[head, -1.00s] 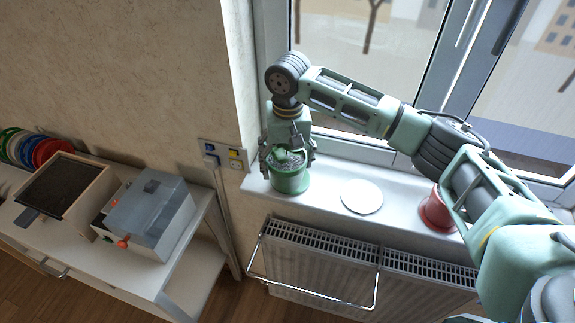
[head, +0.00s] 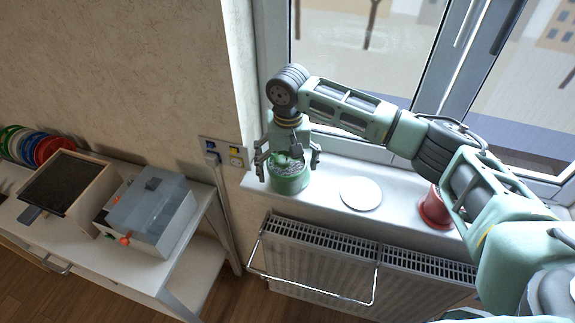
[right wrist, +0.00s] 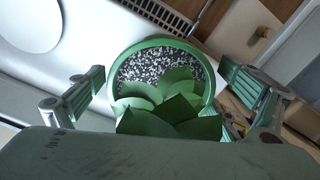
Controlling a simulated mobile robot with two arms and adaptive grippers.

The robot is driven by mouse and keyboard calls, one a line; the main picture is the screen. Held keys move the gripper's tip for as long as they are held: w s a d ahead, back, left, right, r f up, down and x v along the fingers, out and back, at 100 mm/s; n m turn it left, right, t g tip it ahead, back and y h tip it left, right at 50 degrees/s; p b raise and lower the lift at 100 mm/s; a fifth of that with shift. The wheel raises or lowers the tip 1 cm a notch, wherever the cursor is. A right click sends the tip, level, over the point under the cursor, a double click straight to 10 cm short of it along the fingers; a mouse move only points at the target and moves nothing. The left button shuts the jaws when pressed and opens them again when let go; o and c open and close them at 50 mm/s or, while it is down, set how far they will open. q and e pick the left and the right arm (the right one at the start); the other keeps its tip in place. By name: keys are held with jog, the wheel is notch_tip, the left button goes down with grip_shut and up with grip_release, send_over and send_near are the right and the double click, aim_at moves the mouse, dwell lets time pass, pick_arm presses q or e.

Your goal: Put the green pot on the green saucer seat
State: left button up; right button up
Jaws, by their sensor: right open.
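The green pot (head: 290,183), with a leafy plant in pale gravel, stands upright at the left end of the white windowsill. In the right wrist view the pot (right wrist: 160,68) lies between the fingers, with visible gaps on both sides. My right gripper (head: 288,164) is open above the pot, its fingers spread to either side of the rim. No green saucer seat can be made out under the pot; its base hides what is there. My left gripper is not in view.
A white round saucer (head: 361,194) lies on the sill right of the pot. A red pot (head: 435,209) stands farther right, partly behind my arm. A radiator (head: 320,262) with a rail is below. A side table on the left holds boxes and coloured discs (head: 52,150).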

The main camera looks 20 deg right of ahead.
notch_tip(320, 180, up, 11)
jog(key=b, duration=0.3)
jog(key=shift+r, duration=0.6)
